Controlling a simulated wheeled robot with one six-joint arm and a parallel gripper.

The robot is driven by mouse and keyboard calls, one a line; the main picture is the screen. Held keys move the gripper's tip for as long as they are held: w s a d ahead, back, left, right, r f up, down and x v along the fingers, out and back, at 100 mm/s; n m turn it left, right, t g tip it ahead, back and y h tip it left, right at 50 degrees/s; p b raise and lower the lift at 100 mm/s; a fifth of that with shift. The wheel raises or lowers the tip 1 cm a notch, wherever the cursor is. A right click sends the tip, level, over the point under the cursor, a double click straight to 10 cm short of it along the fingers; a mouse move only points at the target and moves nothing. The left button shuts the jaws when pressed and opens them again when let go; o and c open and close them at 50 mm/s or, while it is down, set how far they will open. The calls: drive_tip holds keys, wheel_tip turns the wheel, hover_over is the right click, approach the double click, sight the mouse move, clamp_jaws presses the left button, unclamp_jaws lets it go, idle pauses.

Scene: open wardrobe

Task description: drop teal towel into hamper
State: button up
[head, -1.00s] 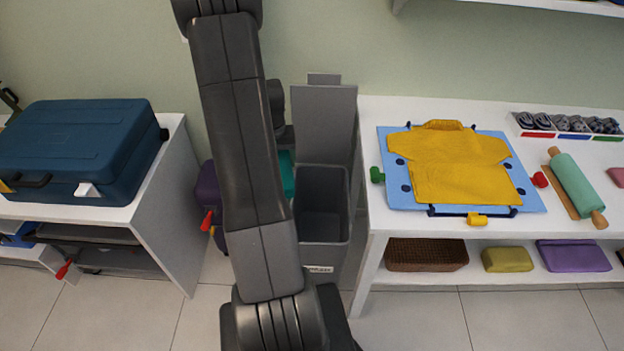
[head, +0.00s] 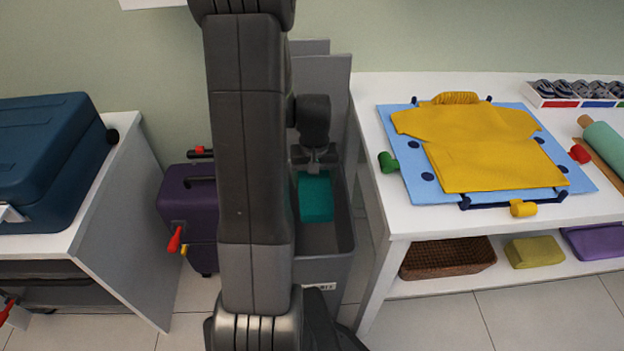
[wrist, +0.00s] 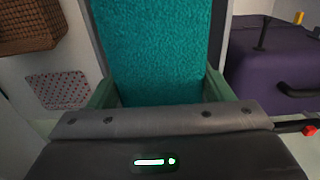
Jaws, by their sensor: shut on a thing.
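The teal towel (head: 315,197) hangs from my gripper (head: 314,165) over the open mouth of the grey hamper (head: 338,268). In the head view the towel shows against the hamper's inside; how deep its lower end reaches I cannot tell. In the wrist view the towel (wrist: 153,50) fills the middle, between the two green fingers of my gripper (wrist: 158,92), which are shut on it. The hamper's left side is hidden behind my arm. Its raised lid (head: 322,75) stands open at the back.
A purple suitcase (head: 190,212) stands on the floor left of the hamper. A white table (head: 375,150) stands close on the right, with a yellow shirt (head: 480,150) on a blue board. A blue case (head: 45,150) lies on the left shelf unit.

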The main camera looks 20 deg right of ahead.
wheel_tip(320, 180, down, 10)
drive_tip(key=b, duration=0.7)
drive_tip(key=shift+b, duration=0.3)
drive_tip(key=shift+f+b, duration=0.4)
drive_tip(key=shift+f, duration=0.1)
idle(0.4)
drive_tip(key=o, duration=0.8)
drive_tip(key=shift+c, duration=0.3)
drive_tip(key=shift+r, duration=0.1)
wheel_tip(320, 180, up, 9)
drive_tip(key=p, duration=0.7)
idle(0.3)
